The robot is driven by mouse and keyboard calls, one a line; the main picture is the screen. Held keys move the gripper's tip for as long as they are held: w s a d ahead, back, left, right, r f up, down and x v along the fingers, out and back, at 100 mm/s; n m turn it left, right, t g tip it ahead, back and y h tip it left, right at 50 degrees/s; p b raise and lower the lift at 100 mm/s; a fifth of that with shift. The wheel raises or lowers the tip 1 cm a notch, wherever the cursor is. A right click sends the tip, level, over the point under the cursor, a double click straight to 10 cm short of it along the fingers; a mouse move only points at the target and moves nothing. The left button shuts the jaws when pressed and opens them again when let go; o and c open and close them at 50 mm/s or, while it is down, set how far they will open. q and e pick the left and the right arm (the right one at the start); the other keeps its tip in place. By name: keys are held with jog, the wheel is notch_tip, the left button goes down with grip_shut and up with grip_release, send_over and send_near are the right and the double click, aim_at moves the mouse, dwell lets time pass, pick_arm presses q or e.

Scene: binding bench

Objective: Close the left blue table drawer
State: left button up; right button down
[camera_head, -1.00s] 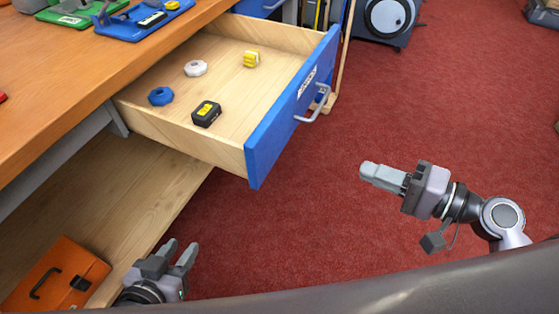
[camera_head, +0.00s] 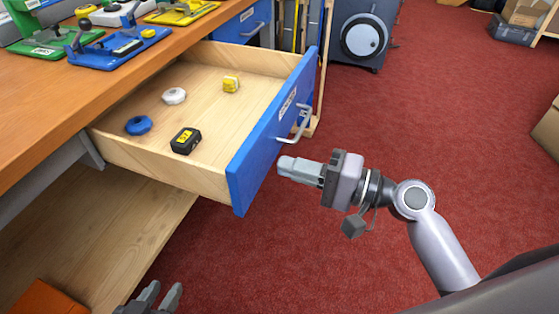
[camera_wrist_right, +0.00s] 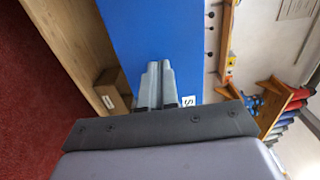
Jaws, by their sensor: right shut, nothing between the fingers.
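The left blue table drawer (camera_head: 255,160) is pulled out from under the wooden bench, with a metal handle (camera_head: 294,124) on its front. Inside lie a blue knob-like piece (camera_head: 138,125), a white one (camera_head: 174,96), a yellow item (camera_head: 231,84) and a black-and-yellow tape measure (camera_head: 186,140). My right gripper (camera_head: 286,164) is shut and empty, its tips pointing at the blue front, just below the handle. The right wrist view shows its fingers (camera_wrist_right: 157,64) before the blue panel (camera_wrist_right: 135,30); I cannot tell whether they touch. My left gripper (camera_head: 163,290) is open at the bottom edge, partly cut off.
Another blue drawer (camera_head: 241,27) sits farther along the bench. A wooden shelf (camera_head: 105,232) and an orange case (camera_head: 45,299) are below. A grey machine (camera_head: 362,38) stands behind. The red floor (camera_head: 450,120) right of the drawer is mostly clear.

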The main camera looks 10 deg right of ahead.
jog(key=shift+x, duration=1.35)
